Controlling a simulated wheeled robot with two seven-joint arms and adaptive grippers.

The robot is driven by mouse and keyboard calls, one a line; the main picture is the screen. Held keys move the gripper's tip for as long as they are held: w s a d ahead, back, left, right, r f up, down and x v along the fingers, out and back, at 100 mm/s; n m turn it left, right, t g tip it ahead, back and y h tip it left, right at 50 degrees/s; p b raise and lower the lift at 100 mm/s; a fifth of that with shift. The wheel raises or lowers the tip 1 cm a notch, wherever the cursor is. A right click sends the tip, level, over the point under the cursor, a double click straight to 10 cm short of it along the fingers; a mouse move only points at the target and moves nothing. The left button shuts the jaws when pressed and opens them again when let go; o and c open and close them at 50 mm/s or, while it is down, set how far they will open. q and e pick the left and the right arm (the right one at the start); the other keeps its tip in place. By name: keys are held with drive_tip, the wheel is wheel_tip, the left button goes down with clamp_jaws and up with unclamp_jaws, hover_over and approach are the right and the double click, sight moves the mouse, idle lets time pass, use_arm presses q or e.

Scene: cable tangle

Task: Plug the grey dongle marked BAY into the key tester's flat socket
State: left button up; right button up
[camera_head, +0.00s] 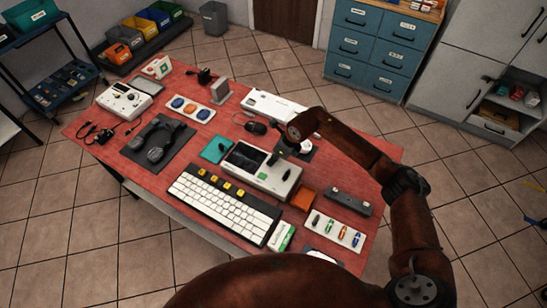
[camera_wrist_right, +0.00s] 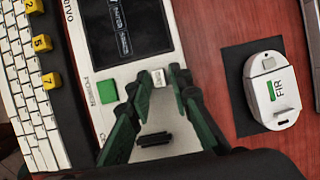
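The key tester (camera_head: 285,190) is a pale box with a dark screen, in the middle of the red table; its face (camera_wrist_right: 88,118) fills the middle of the wrist view, with a green square on it. My right gripper (camera_wrist_right: 162,78) is over the tester; in the head view the gripper (camera_head: 283,150) is at its upper right end. Its fingers are close together, apparently on a small pale grey dongle (camera_wrist_right: 158,78); its marking is too small to read. My left gripper is out of view.
A white mouse-like device marked FIR (camera_wrist_right: 272,90) lies on a dark mat beside the tester. A keyboard (camera_head: 222,205) stands in front of the tester. A white tray with several coloured sticks (camera_head: 335,231) and a grey bar (camera_head: 348,201) lie to the right.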

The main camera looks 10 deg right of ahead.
drive_tip(key=shift+o, duration=1.3)
drive_tip(key=shift+r, duration=0.1)
